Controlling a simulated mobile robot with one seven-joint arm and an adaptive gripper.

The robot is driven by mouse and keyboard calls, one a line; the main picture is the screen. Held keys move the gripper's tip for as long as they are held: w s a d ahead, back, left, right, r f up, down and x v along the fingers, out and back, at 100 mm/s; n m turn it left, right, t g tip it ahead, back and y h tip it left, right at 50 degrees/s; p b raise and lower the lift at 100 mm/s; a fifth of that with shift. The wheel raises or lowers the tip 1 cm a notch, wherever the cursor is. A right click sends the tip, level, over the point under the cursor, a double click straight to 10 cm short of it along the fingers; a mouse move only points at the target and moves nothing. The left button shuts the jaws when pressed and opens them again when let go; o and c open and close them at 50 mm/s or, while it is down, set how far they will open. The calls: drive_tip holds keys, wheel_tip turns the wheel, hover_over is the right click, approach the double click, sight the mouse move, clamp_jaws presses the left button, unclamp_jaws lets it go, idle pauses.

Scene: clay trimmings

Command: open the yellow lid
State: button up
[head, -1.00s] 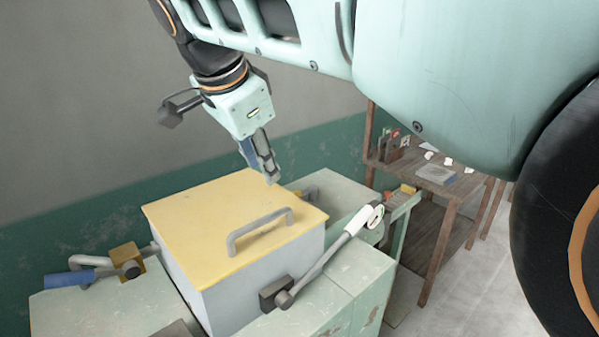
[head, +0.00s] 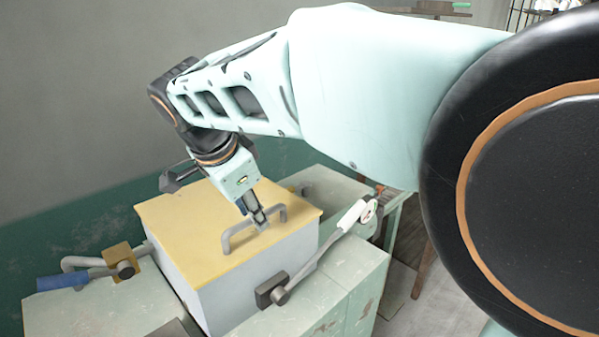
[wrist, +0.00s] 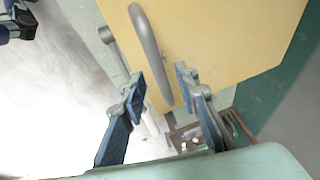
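The yellow lid (head: 180,232) lies flat and closed on a pale grey box (head: 215,292). A grey bar handle (head: 241,229) stands up from the lid. My gripper (head: 259,221) points down at the middle of the handle. In the wrist view, the lid (wrist: 230,38) fills the upper part and the handle (wrist: 149,48) runs down between the two blue-padded fingers. My gripper (wrist: 162,88) is open there, with a visible gap between the fingers. Whether a finger touches the handle cannot be told.
A lever with a white grip (head: 352,214) rises at the box's right side. A crank with a blue grip (head: 62,282) is at the left. The box sits on a worn pale green cabinet (head: 345,300). A wall (head: 70,110) stands behind.

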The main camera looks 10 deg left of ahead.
drive_tip(key=shift+f, duration=0.1)
clamp_jaws()
idle(0.4)
